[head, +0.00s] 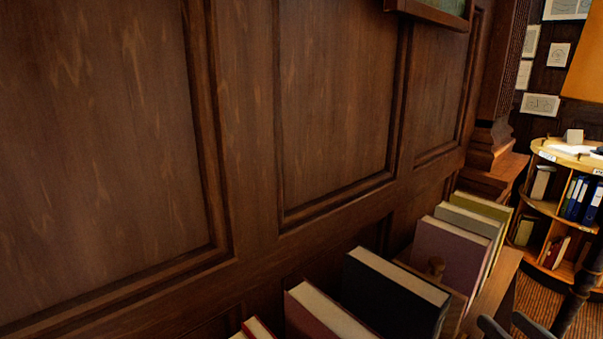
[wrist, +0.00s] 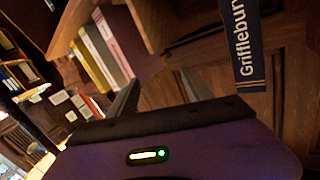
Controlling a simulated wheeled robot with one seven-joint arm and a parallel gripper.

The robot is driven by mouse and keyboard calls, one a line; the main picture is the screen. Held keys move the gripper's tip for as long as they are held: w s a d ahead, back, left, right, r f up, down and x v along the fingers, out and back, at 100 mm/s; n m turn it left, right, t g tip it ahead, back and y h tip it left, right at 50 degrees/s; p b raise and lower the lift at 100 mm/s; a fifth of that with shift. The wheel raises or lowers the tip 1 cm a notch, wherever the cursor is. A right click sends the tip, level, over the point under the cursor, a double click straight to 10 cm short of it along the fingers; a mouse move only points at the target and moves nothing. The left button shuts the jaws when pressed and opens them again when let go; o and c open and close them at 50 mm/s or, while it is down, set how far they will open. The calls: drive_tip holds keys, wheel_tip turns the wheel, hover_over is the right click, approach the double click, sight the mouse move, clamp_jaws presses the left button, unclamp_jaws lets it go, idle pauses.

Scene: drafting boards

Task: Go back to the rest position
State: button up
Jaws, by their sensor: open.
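My gripper (head: 508,322) shows at the bottom right of the head view, cut off by the frame edge. Its two grey fingers stand apart with nothing between them. In the wrist view the two fingers (wrist: 160,92) rise beyond my purple hand, also apart and empty. In the head view the gripper is to the right of a wooden shelf that holds a row of books. No contact between the gripper and any thing can be seen. Most of my arm is out of view.
Dark wood panelling (head: 335,110) fills the left. Upright books, including a black one (head: 390,290) and a mauve one (head: 450,252), line its foot. A round-ended bookcase (head: 545,205) with binders stands at the right. A dark strip lettered "Grifflebury" (wrist: 243,50) shows in the wrist view.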

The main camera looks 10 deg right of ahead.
drive_tip(key=s+a+f+m+h, duration=0.1)
drive_tip(key=s+f+m+h, duration=0.4)
drive_tip(key=s+f+h, duration=0.3)
drive_tip(key=s+a+f+n+g+y, duration=0.1)
drive_tip(key=s+a+f+n+y, duration=0.1)
drive_tip(key=s+a, duration=0.5)
drive_tip(key=s+a+f+n+g+y, duration=0.1)
drive_tip(key=s+a+f+n+y, duration=0.2)
drive_tip(key=s+a, duration=0.5)
drive_tip(key=s+n+y, duration=0.1)
drive_tip(key=s, duration=0.5)
drive_tip(key=shift+y, duration=0.3)
drive_tip(key=shift+f, duration=0.1)
